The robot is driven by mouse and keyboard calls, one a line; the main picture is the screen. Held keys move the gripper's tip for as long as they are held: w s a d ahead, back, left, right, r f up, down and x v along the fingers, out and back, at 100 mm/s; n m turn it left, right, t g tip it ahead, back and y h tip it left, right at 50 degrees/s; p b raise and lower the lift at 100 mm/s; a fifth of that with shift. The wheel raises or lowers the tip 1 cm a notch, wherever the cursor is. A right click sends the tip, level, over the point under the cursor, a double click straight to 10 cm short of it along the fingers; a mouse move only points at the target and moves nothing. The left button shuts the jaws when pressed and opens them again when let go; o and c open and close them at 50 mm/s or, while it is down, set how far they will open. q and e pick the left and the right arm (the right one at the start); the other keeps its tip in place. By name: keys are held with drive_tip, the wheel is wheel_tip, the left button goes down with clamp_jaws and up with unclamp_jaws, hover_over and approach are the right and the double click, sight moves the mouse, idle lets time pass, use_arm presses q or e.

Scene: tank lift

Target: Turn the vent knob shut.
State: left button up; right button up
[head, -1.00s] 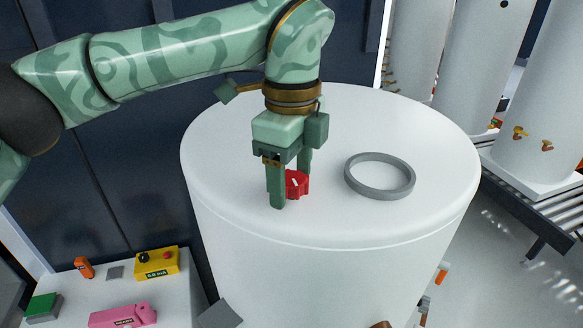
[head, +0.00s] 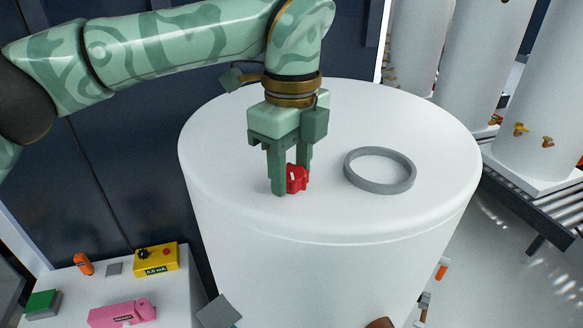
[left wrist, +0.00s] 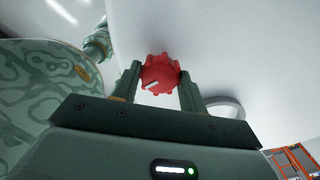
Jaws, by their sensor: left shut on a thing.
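The red vent knob (head: 297,178) sits on top of the white tank (head: 240,205), left of the grey ring. It is scalloped and carries a white mark. My left gripper (head: 292,182) points down over it with one finger on each side, shut on the knob. In the left wrist view the knob (left wrist: 160,73) lies between the two fingertips (left wrist: 160,78), its white mark slanted. The knob's far side is partly hidden by the fingers in the head view. My right gripper is not seen.
A grey ring (head: 380,170) stands on the tank top to the right. A side table at lower left holds a yellow meter box (head: 156,259), a pink device (head: 122,313) and a green block (head: 41,303). More white tanks (head: 480,60) stand behind at right.

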use_arm(q)
drive_tip(key=m, duration=0.3)
drive_tip(key=shift+r+m, duration=0.15)
drive_tip(key=shift+m, duration=0.15)
drive_tip(key=m, duration=0.4)
drive_tip(key=shift+r+m, duration=0.1)
drive_tip(key=shift+m, duration=0.2)
drive_tip(key=m+p, duration=0.1)
drive_tip(key=m, duration=0.4)
drive_tip(key=shift+w, duration=0.1)
drive_tip(key=m+p, duration=0.1)
drive_tip(key=m, duration=0.7)
drive_tip(key=shift+m, duration=0.3)
drive_tip(key=m, duration=0.4)
drive_tip(key=shift+m, duration=0.3)
drive_tip(key=m, duration=0.3)
drive_tip(key=shift+m, duration=0.3)
drive_tip(key=shift+m+p, duration=0.3)
drive_tip(key=shift+m, duration=1.6)
